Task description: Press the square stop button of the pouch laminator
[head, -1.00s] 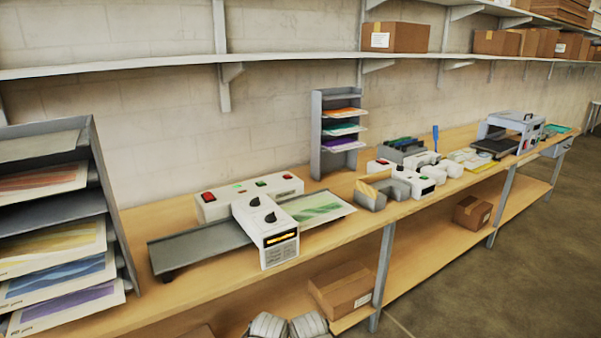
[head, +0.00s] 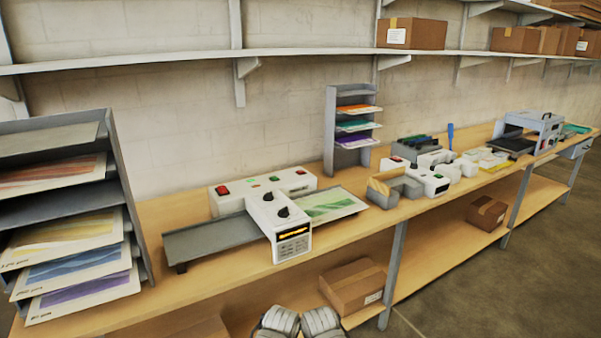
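A white laminator (head: 237,199) stands on the near part of the bench, with a grey feed tray (head: 210,240) on its left and a green-patterned sheet (head: 327,205) on its right. A red button (head: 223,190) sits at the left end of its rear housing; its exact shape is too small to tell. Small green marks and another red spot lie further along that housing. The front box carries two black knobs (head: 283,212) and a lit orange display (head: 294,232).
A grey paper rack (head: 128,190) stands at the left. A smaller rack (head: 330,130) stands behind the bench's middle. White devices (head: 435,183), one with a red button, stand to the right, and a grey machine (head: 545,124) at the far end. Cardboard boxes (head: 350,285) sit below.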

